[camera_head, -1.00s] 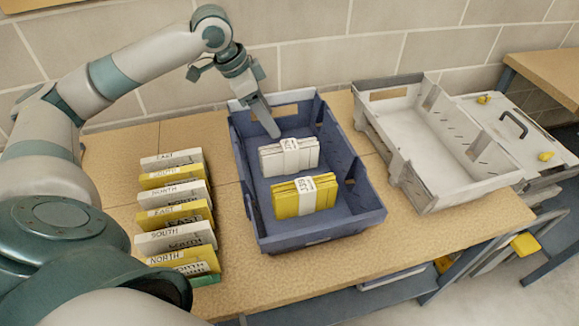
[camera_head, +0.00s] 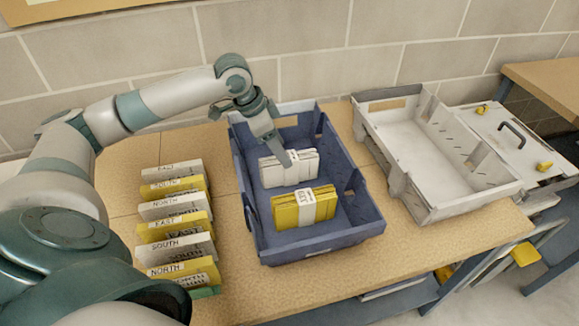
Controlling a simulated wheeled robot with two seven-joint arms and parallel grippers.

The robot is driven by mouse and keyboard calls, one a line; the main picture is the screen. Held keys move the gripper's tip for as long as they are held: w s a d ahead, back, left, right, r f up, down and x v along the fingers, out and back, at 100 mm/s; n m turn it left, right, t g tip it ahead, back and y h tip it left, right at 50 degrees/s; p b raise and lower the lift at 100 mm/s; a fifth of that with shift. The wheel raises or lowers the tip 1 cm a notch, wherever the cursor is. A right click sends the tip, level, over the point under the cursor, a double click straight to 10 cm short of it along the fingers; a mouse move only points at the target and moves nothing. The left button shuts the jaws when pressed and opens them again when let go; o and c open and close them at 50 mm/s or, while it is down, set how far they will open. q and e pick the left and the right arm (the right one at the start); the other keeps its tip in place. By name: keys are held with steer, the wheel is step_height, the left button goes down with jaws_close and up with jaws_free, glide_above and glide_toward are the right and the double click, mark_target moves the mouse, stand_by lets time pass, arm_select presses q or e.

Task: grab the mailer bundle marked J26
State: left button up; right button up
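A white mailer bundle (camera_head: 277,173) with a paper band stands in the blue tote (camera_head: 250,205), toward its back. A yellow mailer bundle (camera_head: 285,213) with a white band stands in front of it. Both bands carry dark marks too small to read surely. My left gripper (camera_head: 284,158) points down into the tote at the white bundle's top and covers part of it. I cannot tell whether it touches the bundle. Its fingers overlap from this side, so their opening is unclear. My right gripper is out of view.
A row of white and yellow mailers (camera_head: 173,208) with direction names stands left of the tote on the wooden table (camera_head: 235,290). An empty grey-white tote (camera_head: 420,155) stands to the right. Beyond it is a pale lidded case (camera_head: 510,155) with a dark handle. The tote's walls surround the bundles.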

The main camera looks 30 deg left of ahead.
mark_target(295, 167)
arm_select(q)
steer(key=x, duration=0.4)
steer(key=shift+w+f+p, duration=0.15)
steer(key=shift+f+p, duration=0.15)
steer(key=shift+f, duration=0.05)
steer(key=shift+w+d+f, duration=0.15)
steer(key=shift+f, duration=0.15)
steer(key=p+x, duration=0.1)
steer(key=x, duration=0.3)
steer(key=shift+w+p, duration=0.25)
steer(key=shift+p, duration=0.1)
steer(key=shift+w+f, duration=0.1)
steer(key=shift+f, duration=0.1)
steer(key=c, duration=1.2)
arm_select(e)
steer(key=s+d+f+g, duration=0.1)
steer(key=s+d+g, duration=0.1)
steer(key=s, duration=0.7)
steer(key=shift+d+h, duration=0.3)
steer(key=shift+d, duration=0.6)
